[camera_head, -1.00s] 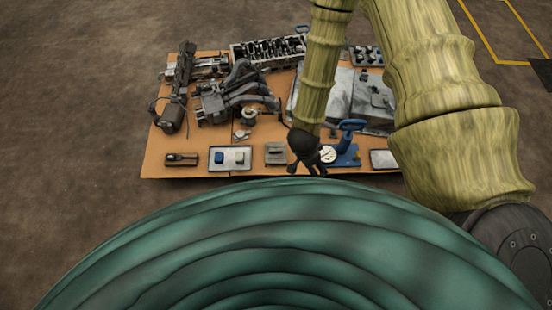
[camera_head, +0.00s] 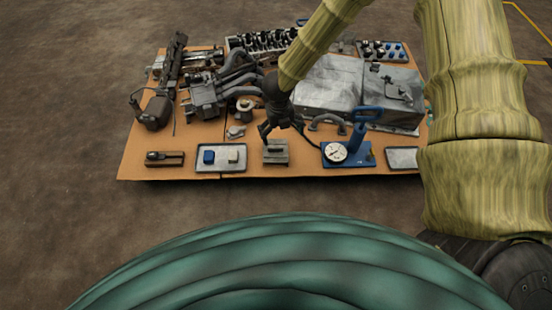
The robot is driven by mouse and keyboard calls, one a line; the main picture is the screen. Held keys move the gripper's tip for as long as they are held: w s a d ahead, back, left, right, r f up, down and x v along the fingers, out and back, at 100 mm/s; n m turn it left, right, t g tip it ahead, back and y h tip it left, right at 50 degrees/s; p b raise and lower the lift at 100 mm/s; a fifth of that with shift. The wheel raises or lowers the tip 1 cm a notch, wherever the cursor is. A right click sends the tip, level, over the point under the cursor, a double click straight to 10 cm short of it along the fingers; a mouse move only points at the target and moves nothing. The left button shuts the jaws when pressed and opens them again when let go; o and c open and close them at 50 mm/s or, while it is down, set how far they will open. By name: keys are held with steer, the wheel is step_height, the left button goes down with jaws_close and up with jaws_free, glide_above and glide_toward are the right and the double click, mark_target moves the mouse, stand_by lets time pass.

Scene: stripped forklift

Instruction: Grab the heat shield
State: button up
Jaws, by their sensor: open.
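I cannot tell for sure which part is the heat shield. A small grey metal piece (camera_head: 275,158) with a raised step lies near the front edge of the cardboard-coloured sheet. Larger dull grey metal parts also lie at the right: a wide panel (camera_head: 328,84) and a box-like part (camera_head: 398,90) beside it. My gripper (camera_head: 284,138) points down with its dark fingers spread and nothing between them. It is over or just behind the small grey piece. A finger overlaps that piece's upper edge in the picture, and I cannot tell whether they touch.
A blue hand pump with a white gauge (camera_head: 336,152) stands right of my gripper. A tray with blue and pale blocks (camera_head: 221,158) and a dark tool (camera_head: 165,158) are left. A pipe manifold (camera_head: 225,85) lies behind. The cardboard sheet's (camera_head: 140,172) front-left corner is bare.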

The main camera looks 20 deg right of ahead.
mark_target(276, 147)
steer(key=shift+w+a+f+m+y+b, duration=0.2)
steer(key=shift+w+f+m+b, duration=0.3)
steer(key=shift+f+b, duration=0.45)
steer(key=shift+w+a+f+m+y+b, duration=0.15)
steer(key=shift+w+f+m+b, duration=0.45)
steer(key=shift+f, duration=0.65)
steer(key=shift+w+a+f+m+y+b, duration=0.1)
steer(key=shift+w+a+f+m+b, duration=0.3)
steer(key=shift+f+b, duration=0.6)
step_height(276, 147, down, 5)
steer(key=b, duration=0.3)
steer(key=shift+s+f+b, duration=0.1)
steer(key=shift+f+b, duration=0.05)
steer(key=shift+b, duration=0.2)
steer(key=c, duration=1.7)
